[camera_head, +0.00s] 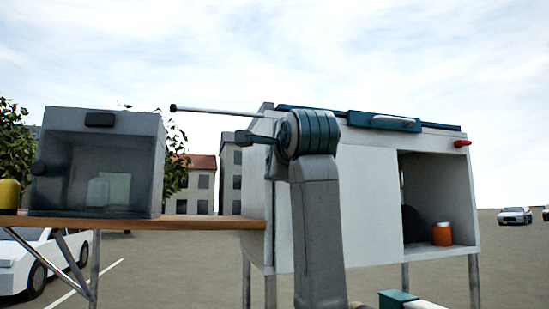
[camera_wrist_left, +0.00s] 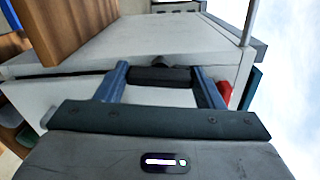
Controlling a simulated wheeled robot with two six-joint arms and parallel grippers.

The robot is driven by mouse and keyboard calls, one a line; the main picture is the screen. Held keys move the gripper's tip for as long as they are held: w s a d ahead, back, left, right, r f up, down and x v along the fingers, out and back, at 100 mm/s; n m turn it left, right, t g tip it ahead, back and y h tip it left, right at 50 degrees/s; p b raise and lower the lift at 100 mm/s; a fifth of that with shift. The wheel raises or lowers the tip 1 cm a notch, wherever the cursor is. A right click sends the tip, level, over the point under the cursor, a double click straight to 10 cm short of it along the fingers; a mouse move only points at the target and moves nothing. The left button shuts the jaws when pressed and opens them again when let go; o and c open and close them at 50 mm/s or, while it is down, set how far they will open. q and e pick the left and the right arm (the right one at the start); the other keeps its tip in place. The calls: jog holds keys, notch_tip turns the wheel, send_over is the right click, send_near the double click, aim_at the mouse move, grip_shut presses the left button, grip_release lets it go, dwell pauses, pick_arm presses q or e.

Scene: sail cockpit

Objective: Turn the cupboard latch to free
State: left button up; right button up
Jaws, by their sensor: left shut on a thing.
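The pale grey cupboard (camera_head: 365,190) stands on legs at the centre right. My left arm rises in front of it, and my left gripper (camera_head: 252,138) points left at the cupboard's upper left corner. In the left wrist view my gripper (camera_wrist_left: 163,88) has its two blue fingers on either side of a short dark bar (camera_wrist_left: 160,75) by the cupboard's edge. The bar looks like the latch; its exact turn is hard to tell. In the head view the arm hides it. My right gripper is not in view.
A thin rod (camera_head: 215,111) sticks out left above my gripper. A wooden shelf (camera_head: 190,222) joins the cupboard to a grey glass-fronted box (camera_head: 100,165). A red knob (camera_head: 462,143) is at the upper right. An orange jar (camera_head: 441,234) stands in the open compartment.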

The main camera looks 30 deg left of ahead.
pick_arm(q)
jog(key=shift+f+n, duration=0.1)
jog(key=shift+n, duration=0.6)
jog(key=shift+f, duration=0.1)
jog(key=o, duration=1)
jog(key=shift+s, duration=0.1)
jog(key=shift+s+d, duration=0.1)
jog(key=shift+d, duration=0.05)
jog(key=b+v, duration=0.4)
jog(key=v, duration=0.6)
jog(key=shift+s+d, duration=0.15)
jog(key=shift+s, duration=0.05)
